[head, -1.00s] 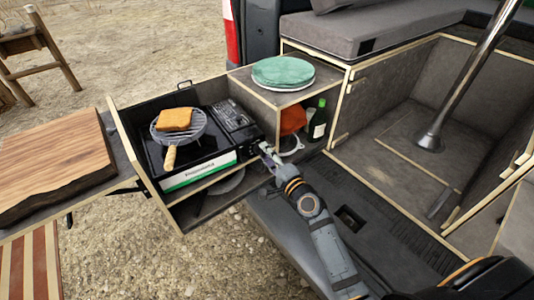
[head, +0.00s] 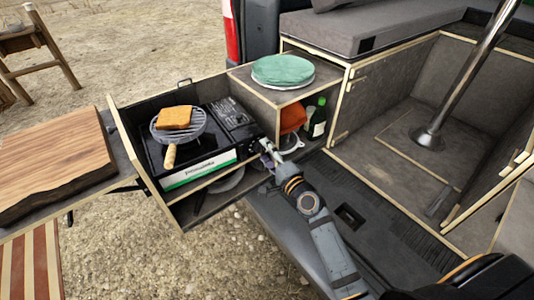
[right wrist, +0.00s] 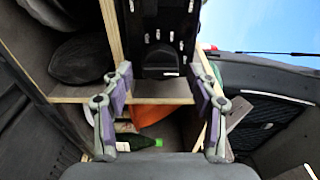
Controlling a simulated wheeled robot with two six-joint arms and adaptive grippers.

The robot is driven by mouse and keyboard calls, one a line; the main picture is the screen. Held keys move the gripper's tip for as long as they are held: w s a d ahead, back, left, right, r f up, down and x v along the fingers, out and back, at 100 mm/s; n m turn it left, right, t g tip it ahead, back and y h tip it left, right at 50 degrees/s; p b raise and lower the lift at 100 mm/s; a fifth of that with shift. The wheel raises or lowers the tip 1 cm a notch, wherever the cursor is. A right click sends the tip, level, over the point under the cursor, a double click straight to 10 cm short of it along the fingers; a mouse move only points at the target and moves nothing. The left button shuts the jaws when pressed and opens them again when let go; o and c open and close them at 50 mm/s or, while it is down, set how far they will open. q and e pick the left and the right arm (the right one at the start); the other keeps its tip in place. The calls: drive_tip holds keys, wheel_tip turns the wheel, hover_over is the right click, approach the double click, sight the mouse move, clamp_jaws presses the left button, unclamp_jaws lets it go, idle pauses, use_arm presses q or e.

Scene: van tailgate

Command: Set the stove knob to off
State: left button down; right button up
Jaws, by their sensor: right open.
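The camping stove (head: 200,170) sits in the pulled-out drawer box, with its white and green front facing me. I cannot clearly make out its knob in the head view; the stove's right front end is dark and close to my right gripper. My right gripper (head: 267,150) is just right of that end, apart from it as far as I can tell. In the right wrist view the fingers of my right gripper (right wrist: 160,112) are spread wide with nothing between them. The stove's dark body (right wrist: 163,60) shows ahead of them there. My left gripper is not in view.
A grill pan (head: 180,128) with toast (head: 174,117) stands on the stove. A green bottle (head: 318,118) and an orange item (head: 293,117) are in the cubby, under green-topped plates (head: 283,70). A wooden board (head: 50,160) lies left. The van floor (head: 415,150) at right is mostly clear.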

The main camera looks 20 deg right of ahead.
drive_tip(key=v, duration=1.2)
